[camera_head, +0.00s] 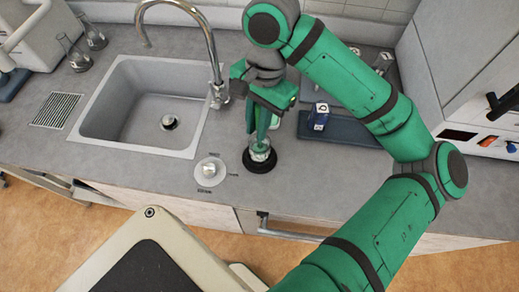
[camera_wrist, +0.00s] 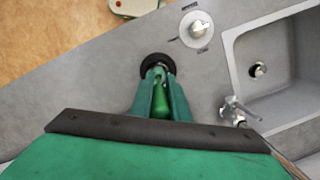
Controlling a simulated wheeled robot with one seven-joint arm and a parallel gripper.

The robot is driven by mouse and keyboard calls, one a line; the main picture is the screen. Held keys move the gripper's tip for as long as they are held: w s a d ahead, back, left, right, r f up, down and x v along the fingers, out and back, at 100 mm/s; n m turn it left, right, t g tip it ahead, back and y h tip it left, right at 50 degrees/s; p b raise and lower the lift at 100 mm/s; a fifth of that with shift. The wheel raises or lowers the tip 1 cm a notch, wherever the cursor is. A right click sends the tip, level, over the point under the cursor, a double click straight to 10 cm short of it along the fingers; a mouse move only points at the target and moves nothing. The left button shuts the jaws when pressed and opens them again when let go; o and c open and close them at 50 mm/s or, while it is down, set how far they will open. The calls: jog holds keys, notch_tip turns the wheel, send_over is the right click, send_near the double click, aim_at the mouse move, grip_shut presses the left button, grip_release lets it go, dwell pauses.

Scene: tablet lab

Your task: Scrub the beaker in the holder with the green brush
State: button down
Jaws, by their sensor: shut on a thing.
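My gripper (camera_head: 262,123) points down over the beaker holder and is shut on the green brush (camera_wrist: 160,104), whose handle shows between the fingers in the wrist view. The clear glass beaker (camera_head: 260,151) stands in the round black holder (camera_head: 259,165) on the counter, right of the sink. The brush's lower end reaches down to the beaker; whether it is inside is hard to tell, as the fingers and glass cover it. In the wrist view the black holder (camera_wrist: 157,62) shows just beyond the fingertips.
The sink (camera_head: 125,131) with its tap (camera_head: 213,60) is to the left. A white round knob (camera_head: 209,170) sits in front. Glass flasks (camera_head: 75,55) stand far left.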

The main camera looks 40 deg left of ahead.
jog(key=shift+r, duration=0.1)
jog(key=shift+r, duration=5.85)
